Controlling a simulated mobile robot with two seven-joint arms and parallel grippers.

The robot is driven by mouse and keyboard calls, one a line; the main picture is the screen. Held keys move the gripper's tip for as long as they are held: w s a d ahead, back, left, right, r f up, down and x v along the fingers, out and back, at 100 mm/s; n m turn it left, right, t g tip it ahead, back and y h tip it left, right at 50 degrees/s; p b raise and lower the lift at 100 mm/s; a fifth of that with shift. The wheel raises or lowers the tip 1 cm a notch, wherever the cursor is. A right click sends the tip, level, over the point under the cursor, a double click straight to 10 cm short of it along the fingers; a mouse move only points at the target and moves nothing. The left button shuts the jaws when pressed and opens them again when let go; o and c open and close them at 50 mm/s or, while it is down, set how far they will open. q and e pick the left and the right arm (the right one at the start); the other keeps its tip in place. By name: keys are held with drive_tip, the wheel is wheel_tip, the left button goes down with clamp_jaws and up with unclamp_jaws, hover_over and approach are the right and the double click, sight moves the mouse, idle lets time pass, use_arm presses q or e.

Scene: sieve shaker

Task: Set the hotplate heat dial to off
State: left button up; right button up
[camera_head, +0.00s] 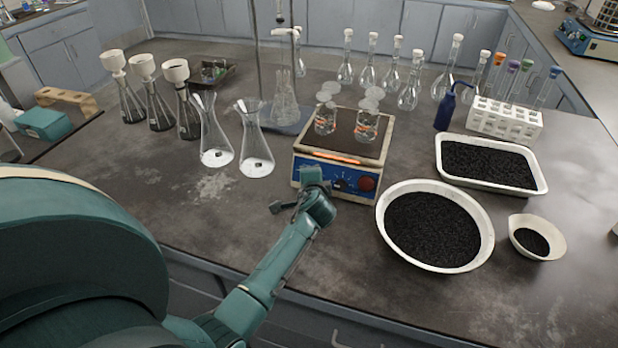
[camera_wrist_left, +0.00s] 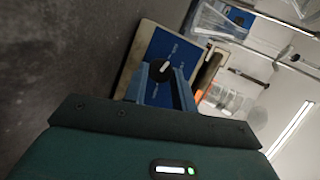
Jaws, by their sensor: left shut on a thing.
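The hotplate (camera_head: 342,150) stands near the middle of the bench with a blue front panel. The panel shows a dark dial (camera_head: 340,183) with white marks and a red knob (camera_head: 367,184) to its right. My left gripper (camera_head: 314,178) is at the left part of the panel and hides it in the head view. In the left wrist view, its fingers (camera_wrist_left: 162,82) are shut on a black dial (camera_wrist_left: 160,70) with a white pointer line. The panel's scale is too small to read. My right gripper is not in view.
Beakers with round covers (camera_head: 366,122) stand on the hotplate; an orange glow shows at its front edge. Conical flasks (camera_head: 255,150) are close on the left. A large bowl of black grains (camera_head: 470,262) and a tray (camera_head: 440,160) lie to the right.

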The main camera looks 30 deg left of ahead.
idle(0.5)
use_arm(q)
drive_tip(key=o, duration=1)
